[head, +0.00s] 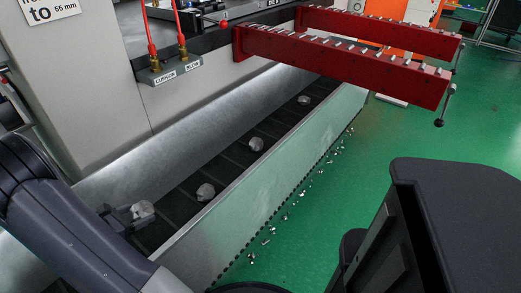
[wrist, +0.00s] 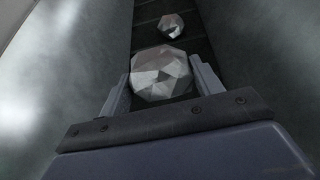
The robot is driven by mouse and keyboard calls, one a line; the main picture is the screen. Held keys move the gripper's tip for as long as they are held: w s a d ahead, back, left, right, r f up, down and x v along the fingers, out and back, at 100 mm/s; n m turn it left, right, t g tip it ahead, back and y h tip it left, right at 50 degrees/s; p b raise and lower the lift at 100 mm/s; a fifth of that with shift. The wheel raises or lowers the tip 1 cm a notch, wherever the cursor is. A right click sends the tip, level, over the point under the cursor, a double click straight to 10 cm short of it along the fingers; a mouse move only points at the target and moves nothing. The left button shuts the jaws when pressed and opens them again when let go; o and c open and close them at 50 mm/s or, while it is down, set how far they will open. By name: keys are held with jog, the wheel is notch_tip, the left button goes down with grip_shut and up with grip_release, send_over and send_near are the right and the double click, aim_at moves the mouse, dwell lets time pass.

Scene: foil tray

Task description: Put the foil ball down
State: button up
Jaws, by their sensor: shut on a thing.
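A crumpled silver-grey foil ball (wrist: 161,74) sits between the two fingers of my gripper (wrist: 163,88), which is shut on it. In the head view the held ball (head: 143,210) shows at the lower left, with my gripper (head: 126,218) partly hidden behind my arm. The ball is inside the long metal trough, over its dark slatted floor (head: 228,150). I cannot tell whether the ball touches the floor.
More foil balls lie along the trough floor: one close by (head: 206,192), one midway (head: 256,144) and one far (head: 304,100). The trough's metal side wall (head: 262,165) runs along the right. Red beams (head: 345,65) jut across the far end. Metal scraps litter the green floor.

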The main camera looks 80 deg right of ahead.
aim_at(151, 240)
jog(key=shift+w+f+b, duration=0.1)
jog(key=shift+f+b, duration=1.95)
jog(key=shift+f, duration=3.75)
jog(key=shift+f, duration=0.2)
jog(key=o, duration=1)
jog(key=shift+r, duration=0.2)
jog(key=p+v, duration=0.3)
jog(key=v, duration=0.9)
